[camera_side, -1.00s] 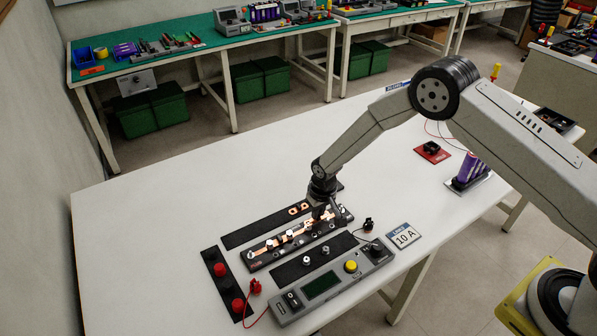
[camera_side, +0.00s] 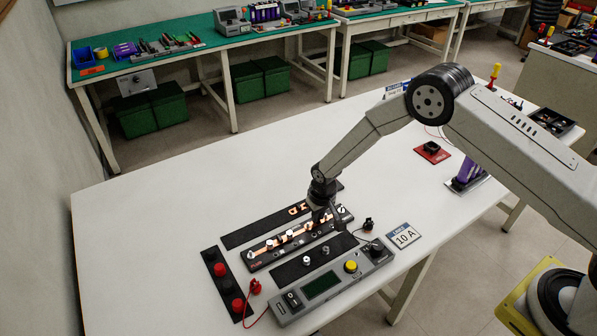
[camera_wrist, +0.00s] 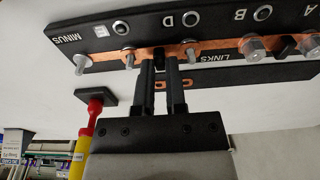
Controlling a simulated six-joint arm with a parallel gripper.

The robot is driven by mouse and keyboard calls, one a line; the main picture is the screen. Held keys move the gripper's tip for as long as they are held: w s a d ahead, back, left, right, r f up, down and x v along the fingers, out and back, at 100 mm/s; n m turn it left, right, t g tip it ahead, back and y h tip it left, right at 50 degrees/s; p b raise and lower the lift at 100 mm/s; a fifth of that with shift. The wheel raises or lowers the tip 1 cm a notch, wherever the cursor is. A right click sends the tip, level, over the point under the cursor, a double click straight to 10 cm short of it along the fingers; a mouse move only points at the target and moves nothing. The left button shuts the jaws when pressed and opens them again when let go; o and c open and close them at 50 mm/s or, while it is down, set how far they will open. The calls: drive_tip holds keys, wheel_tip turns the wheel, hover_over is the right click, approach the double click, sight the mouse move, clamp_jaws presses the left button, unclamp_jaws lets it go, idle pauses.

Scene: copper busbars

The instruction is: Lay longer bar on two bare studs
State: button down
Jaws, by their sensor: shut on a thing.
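My gripper (camera_wrist: 160,58) is shut on the black grip in the middle of a copper bar (camera_wrist: 145,52). It also shows in the side view (camera_side: 326,216), over the right part of the black stud block (camera_side: 262,257). In the wrist view the bar spans two metal studs, a left one (camera_wrist: 128,58) and a right one (camera_wrist: 193,50), with its ends around or right at them. I cannot tell if it lies fully down. A small copper bar (camera_side: 298,208) lies on the far black strip, partly hidden by my gripper. Another stud (camera_wrist: 82,63) stands near the MINUS label.
Another copper link with nuts (camera_wrist: 254,47) is on the block's right in the wrist view. A near black strip (camera_side: 290,270) holds two metal pieces. A meter box (camera_side: 330,285), red knobs (camera_side: 220,270) and a 10 A card (camera_side: 404,237) stand around. The table's left is clear.

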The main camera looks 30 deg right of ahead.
drive_tip(key=c, duration=0.6)
unclamp_jaws()
drive_tip(key=shift+r, duration=2.95)
